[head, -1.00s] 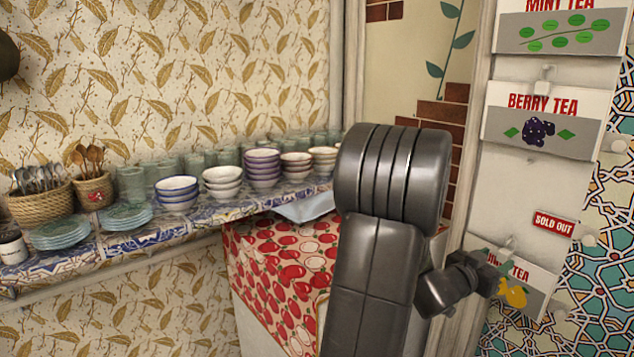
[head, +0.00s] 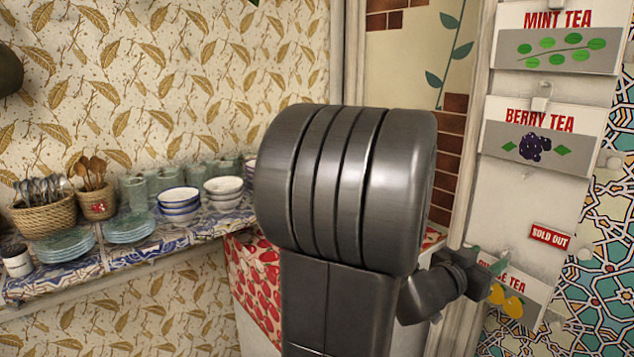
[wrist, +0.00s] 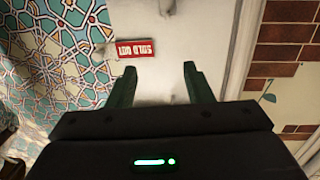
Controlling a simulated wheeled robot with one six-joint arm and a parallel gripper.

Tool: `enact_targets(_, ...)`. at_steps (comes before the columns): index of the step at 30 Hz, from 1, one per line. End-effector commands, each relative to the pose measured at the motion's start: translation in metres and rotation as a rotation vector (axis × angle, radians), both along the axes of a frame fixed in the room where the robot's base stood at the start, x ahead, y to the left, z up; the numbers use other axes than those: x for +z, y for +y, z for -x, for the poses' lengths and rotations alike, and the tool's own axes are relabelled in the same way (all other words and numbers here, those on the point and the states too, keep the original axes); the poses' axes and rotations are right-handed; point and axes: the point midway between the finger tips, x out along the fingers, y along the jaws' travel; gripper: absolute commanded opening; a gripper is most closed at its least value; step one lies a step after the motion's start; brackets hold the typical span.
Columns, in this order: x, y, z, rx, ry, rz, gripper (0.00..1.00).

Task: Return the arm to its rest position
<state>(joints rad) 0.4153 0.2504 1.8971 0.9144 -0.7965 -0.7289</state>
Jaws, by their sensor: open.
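My arm's dark grey elbow fills the middle of the head view. The end of the arm (head: 478,272) shows at lower right, in front of the yellow-fruit tea sign (head: 512,296), with the fingers mostly hidden. In the wrist view my gripper (wrist: 158,82) has its two green fingers spread apart with nothing between them. The red SOLD OUT tag (head: 549,236) is on the board, at the upper right of the yellow-fruit sign. It also shows upside down in the wrist view (wrist: 136,48), beyond the fingertips and apart from them.
A tiled shelf (head: 150,250) at left holds plates (head: 128,226), stacked bowls (head: 179,203), glasses and utensil baskets (head: 44,212). My arm hides its right end. A red patterned cloth (head: 255,280) hangs behind my arm. The berry tea sign (head: 537,140) and mint tea sign (head: 556,40) hang above.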

Motion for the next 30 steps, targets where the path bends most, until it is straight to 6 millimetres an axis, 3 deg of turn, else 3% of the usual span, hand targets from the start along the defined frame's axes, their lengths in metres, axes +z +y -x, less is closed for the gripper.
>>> enact_targets(6,0.035,0.011,0.011,0.019,-0.002,-0.003,0.46)
enact_targets(15,0.069,0.025,0.023,0.049,-0.002,-0.002,0.46)
enact_targets(30,0.079,0.031,0.027,0.063,-0.001,-0.002,0.46)
